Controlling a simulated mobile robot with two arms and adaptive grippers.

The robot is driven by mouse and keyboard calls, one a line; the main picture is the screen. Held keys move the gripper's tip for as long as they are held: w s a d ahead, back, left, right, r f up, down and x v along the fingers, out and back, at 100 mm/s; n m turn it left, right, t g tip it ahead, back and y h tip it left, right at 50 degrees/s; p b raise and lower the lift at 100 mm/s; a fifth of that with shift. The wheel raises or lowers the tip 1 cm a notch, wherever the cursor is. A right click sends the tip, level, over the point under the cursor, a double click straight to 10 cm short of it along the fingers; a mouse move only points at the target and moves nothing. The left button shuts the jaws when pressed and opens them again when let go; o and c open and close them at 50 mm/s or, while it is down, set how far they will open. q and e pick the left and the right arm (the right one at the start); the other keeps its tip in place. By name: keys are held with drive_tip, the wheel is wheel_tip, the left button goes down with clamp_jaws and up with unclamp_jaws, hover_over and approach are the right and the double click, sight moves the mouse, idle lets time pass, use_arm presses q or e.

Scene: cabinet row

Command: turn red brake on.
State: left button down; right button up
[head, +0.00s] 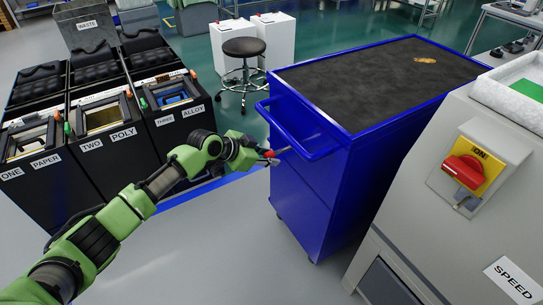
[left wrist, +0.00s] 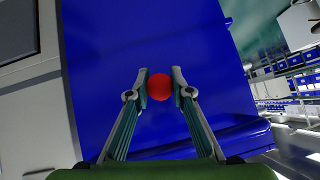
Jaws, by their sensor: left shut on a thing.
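A red round knob (left wrist: 159,86) shows in the left wrist view against the blue side of the cart (left wrist: 160,30). My left gripper (left wrist: 160,82) has its two fingers closed on either side of the knob. In the head view, my left gripper (head: 268,157) is at the left end of the blue cart (head: 345,175), just below its push handle (head: 300,150). A small bit of red shows at the fingertips there. The rest of the brake is hidden. My right gripper is not in view.
A grey machine (head: 440,160) with a red rotary switch (head: 464,170) on a yellow plate stands at right. Black labelled bins (head: 95,160) stand at left. A round stool (head: 244,47) is behind. The grey floor in front of the cart is clear.

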use_arm(q)
drive_tip(key=shift+r, duration=0.1)
idle(0.3)
drive_tip(key=c, duration=1.8)
unclamp_jaws()
drive_tip(key=v, duration=1.2)
